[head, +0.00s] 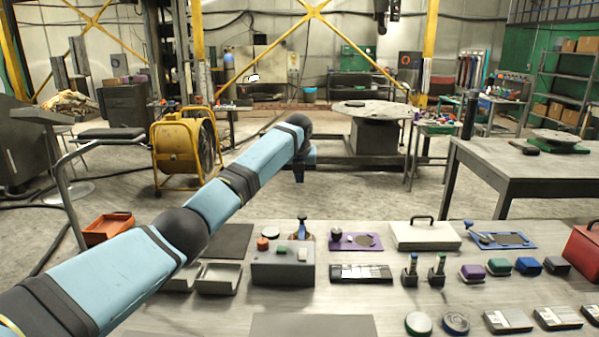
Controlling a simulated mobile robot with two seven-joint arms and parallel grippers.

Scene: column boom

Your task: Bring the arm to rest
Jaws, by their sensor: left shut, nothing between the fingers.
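My left arm (215,205) is light blue with black joints. It comes in from the lower left and reaches forward and up over the work table (410,295). It bends down at its far black joint. My left gripper (299,178) is small and dark at the end of the arm, partly behind the forearm. It is shut and empty, clear of the table objects in the picture. My right arm and gripper are not in view.
On the table are a grey box with buttons (283,266), a beige case (425,235), a red box (583,255), a purple tray (356,241) and several small blocks. A yellow fan (185,145) and an orange bin (108,228) stand left. Another table (530,165) stands right.

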